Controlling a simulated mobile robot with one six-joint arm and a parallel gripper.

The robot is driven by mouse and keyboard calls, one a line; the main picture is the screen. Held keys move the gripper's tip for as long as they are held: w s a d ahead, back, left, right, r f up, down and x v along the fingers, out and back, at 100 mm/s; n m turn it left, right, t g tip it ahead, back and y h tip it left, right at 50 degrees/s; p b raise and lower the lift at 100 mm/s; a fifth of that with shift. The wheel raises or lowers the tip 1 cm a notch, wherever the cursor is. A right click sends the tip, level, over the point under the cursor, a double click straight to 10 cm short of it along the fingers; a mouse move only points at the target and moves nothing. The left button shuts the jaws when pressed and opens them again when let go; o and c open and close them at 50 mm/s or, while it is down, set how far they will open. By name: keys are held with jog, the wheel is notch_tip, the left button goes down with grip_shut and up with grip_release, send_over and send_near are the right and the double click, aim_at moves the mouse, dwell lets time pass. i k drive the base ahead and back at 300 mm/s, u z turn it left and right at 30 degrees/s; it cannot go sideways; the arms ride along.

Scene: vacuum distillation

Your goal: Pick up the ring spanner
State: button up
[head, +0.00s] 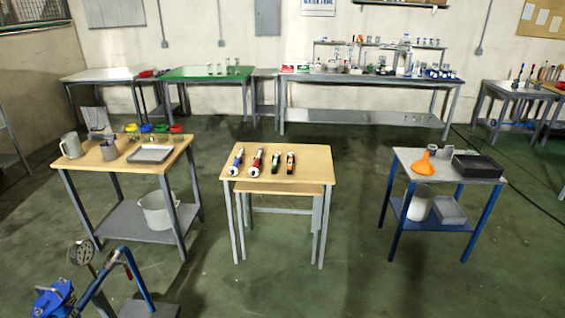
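Several hand tools lie side by side on the small wooden table (310,174) in the middle of the head view. From left to right they are a blue-handled tool (237,161), a red-handled tool (255,162), a dark tool with green (276,162) and a dark tool with orange (291,162). They are too small to tell which, if any, is the ring spanner. More tools (534,74) are at the far right table, also too small to identify. My gripper is not in view.
A wooden bench (178,150) with metal vessels stands left, and a blue-legged table (410,160) with an orange funnel (424,164) stands right. Blue equipment (55,300) is at the bottom left. Green floor (345,240) is open between the tables. Benches line the back wall.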

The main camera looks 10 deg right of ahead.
aim_at(274, 164)
jog(key=u, duration=0.1)
jog(key=i, duration=0.95)
jog(key=z, duration=0.1)
